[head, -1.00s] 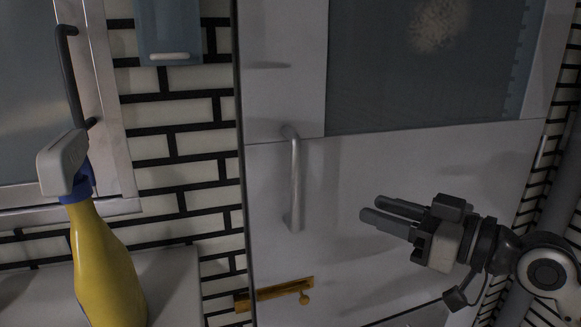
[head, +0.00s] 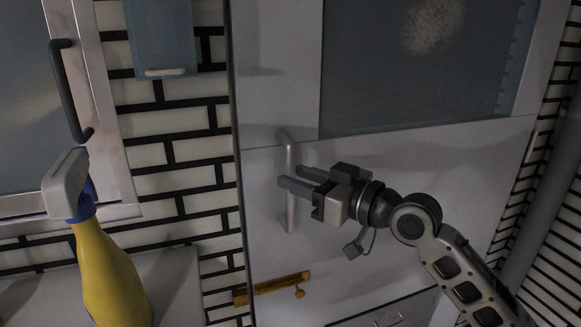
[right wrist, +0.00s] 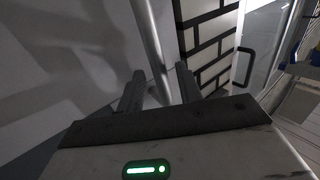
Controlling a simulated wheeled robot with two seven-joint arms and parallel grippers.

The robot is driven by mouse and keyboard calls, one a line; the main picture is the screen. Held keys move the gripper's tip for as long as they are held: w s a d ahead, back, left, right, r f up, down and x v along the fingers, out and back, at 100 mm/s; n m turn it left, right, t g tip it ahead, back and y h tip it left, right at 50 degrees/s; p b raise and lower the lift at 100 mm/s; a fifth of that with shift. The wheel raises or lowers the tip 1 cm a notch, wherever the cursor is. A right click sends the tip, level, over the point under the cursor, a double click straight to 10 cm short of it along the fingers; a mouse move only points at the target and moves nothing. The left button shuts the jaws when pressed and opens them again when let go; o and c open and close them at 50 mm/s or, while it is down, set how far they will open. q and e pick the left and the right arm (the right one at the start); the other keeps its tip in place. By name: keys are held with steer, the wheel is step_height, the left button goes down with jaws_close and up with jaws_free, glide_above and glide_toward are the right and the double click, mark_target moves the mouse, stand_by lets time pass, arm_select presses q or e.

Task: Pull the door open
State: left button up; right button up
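The white door (head: 375,200) with a grey glass pane fills the middle of the head view and looks closed. Its silver bar handle (head: 291,212) stands upright near the door's left edge. My right gripper (head: 290,177) comes from the right, with its fingertips at the handle's middle. In the right wrist view the handle (right wrist: 148,35) runs down between the two spread fingers (right wrist: 158,75). The gripper is open and I cannot tell whether a finger touches the handle. My left gripper is not in view.
A brass slide bolt (head: 280,286) sits low on the door's left edge. A yellow spray bottle (head: 108,275) stands at the lower left. Left of the door are a black-and-white brick wall (head: 170,190) and a metal-framed window (head: 105,130) with a dark handle.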

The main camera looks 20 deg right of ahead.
steer(key=shift+x, duration=1.25)
jaws_close()
steer(key=shift+s, duration=0.1)
